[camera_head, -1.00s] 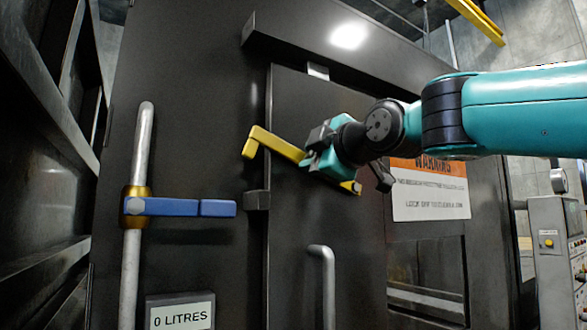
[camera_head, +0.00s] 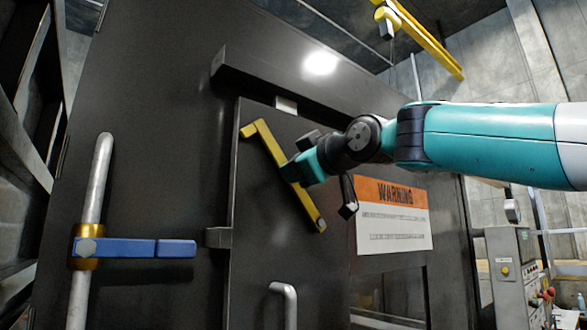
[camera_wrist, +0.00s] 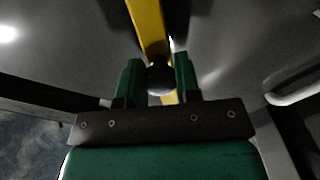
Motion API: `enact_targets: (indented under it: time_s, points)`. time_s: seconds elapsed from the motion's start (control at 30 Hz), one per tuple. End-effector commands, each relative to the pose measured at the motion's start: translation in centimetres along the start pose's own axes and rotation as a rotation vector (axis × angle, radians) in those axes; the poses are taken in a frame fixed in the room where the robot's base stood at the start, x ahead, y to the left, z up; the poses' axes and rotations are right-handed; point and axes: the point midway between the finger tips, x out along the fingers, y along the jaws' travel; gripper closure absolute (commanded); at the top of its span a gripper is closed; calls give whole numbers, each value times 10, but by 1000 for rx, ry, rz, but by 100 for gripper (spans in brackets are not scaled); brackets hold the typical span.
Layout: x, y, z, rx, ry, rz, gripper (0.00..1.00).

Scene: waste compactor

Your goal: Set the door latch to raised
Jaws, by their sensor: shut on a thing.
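The yellow door latch (camera_head: 270,143) is a bar on the dark door (camera_head: 265,200), with a short bent end at its upper left. It slants steeply from upper left down to lower right. My gripper (camera_head: 293,171) is shut on the bar around its middle, coming from the right. In the wrist view my gripper (camera_wrist: 158,66) has one green finger on each side of the yellow bar (camera_wrist: 148,25). A dark round knob is between the fingers, and part of the bar is hidden there.
A blue lever (camera_head: 150,248) sits on a vertical grey pipe (camera_head: 97,185) at the left. A grey door handle (camera_head: 286,305) is below the latch. A warning sign (camera_head: 395,215) is right of my gripper. A control box (camera_head: 512,275) stands at the far right.

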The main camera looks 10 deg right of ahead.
Motion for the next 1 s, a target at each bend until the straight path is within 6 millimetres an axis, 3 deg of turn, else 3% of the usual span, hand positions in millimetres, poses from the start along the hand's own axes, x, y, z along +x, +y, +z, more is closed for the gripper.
enact_targets:
  time_s: [0.33, 0.37, 0.47, 0.8, 1.0]
  points:
    - [-1, 3, -1, 4, 2, 8, 100]
    - [-1, 3, -1, 4, 2, 9, 65]
    - [-1, 3, -1, 4, 1, 8, 43]
    - [-4, 1, 0, 3, 1, 5, 43]
    - [-35, -1, 4, 0, 3, 9, 43]
